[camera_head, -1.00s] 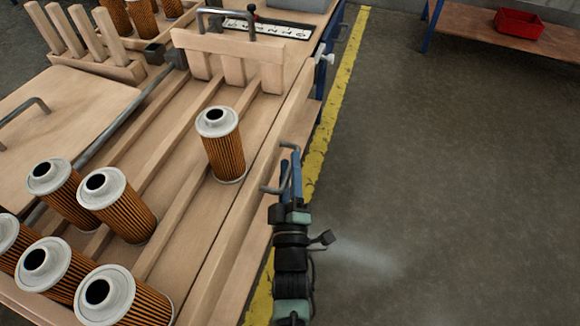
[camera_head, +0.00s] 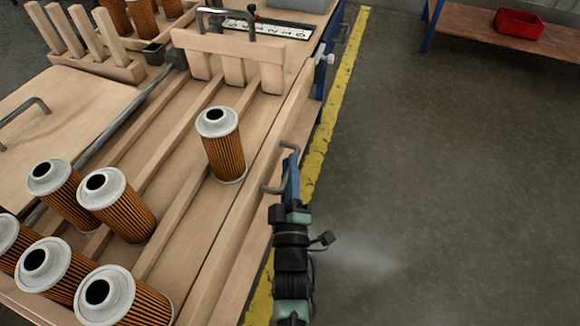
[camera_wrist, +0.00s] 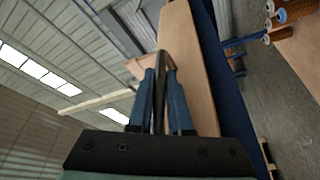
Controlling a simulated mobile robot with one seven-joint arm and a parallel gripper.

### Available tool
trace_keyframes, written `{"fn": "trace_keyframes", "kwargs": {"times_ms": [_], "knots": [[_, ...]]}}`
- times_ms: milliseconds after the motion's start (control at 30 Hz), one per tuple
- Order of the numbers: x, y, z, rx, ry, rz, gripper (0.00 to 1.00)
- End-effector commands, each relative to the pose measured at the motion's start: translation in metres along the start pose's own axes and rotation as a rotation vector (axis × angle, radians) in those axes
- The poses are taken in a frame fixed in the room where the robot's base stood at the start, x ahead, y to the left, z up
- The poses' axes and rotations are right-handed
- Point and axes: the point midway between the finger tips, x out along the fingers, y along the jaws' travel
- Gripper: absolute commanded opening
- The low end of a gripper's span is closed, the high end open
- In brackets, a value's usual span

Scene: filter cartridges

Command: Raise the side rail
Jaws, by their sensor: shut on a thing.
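The side rail (camera_head: 243,227) is a long pale wooden board along the right edge of the slanted wooden lanes. A grey bent-bar handle (camera_head: 272,188) sticks out from its outer face. My gripper (camera_head: 289,172) has blue fingers and is shut on this handle, to the right of the rail. In the wrist view the grey handle bar (camera_wrist: 160,62) runs between the two blue fingers of my gripper (camera_wrist: 161,88). The fingers hide part of the handle in both views.
One orange-pleated filter cartridge (camera_head: 224,150) stands in the lane beside the rail. Several more stand at lower left. A wooden gate (camera_head: 225,52) with a handle crosses the lanes' far end. Open grey floor (camera_head: 440,190) lies right of the yellow line (camera_head: 335,115).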

Motion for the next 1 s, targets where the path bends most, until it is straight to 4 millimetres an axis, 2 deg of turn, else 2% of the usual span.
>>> {"fn": "trace_keyframes", "kwargs": {"times_ms": [633,1000], "knots": [[0.000,0.002,-0.001,0.000,-0.001,0.000,0.00],[0.011,0.046,-0.028,0.002,0.001,0.003,0.00]]}}
